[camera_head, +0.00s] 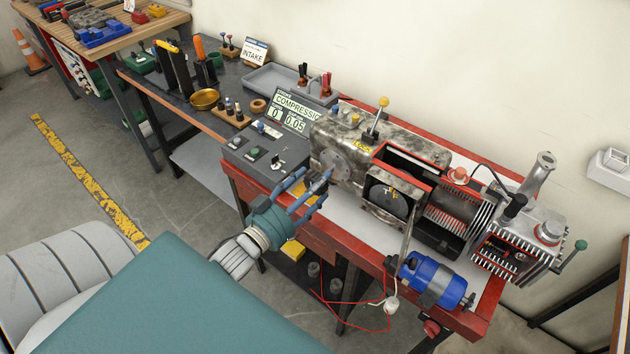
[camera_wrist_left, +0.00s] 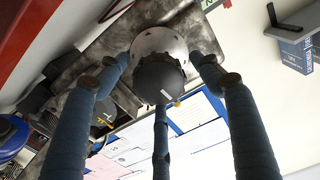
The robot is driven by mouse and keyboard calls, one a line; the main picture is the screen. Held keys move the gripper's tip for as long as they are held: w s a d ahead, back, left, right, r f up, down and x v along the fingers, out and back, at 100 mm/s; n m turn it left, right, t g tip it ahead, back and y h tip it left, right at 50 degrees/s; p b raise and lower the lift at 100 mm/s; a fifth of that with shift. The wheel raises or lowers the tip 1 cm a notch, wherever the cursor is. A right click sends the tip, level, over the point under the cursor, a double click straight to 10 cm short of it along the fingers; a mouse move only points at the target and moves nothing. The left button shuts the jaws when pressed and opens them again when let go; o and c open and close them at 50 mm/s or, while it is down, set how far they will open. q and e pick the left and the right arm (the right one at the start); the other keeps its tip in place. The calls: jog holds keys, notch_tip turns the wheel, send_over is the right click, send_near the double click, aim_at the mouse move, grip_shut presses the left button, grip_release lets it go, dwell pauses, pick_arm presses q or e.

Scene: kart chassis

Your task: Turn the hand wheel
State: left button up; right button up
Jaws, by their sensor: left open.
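A round grey disc (camera_head: 333,161), which looks like the hand wheel, sits on the left end face of the worn metal machine housing (camera_head: 345,138). My left gripper (camera_head: 308,188) is in front of this end face, its blue fingers pointing up and right towards it. In the left wrist view the open fingers (camera_wrist_left: 160,95) are spread around a pale disc with a dark rounded hub (camera_wrist_left: 160,78), and nothing is gripped. I cannot tell whether the fingertips touch the disc. My right gripper is not in view.
A compression display (camera_head: 292,112) and a grey switch panel (camera_head: 252,150) stand left of the machine. A blue motor (camera_head: 435,278) is mounted at the red bench's front. Red wires hang below. Open floor lies left of the bench.

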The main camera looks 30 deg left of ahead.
pick_arm(q)
jog(key=shift+w, duration=0.25)
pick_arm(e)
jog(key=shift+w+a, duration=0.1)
pick_arm(q)
jog(key=c, duration=1.1)
jog(key=shift+r+m, duration=0.1)
jog(key=shift+m, duration=0.6)
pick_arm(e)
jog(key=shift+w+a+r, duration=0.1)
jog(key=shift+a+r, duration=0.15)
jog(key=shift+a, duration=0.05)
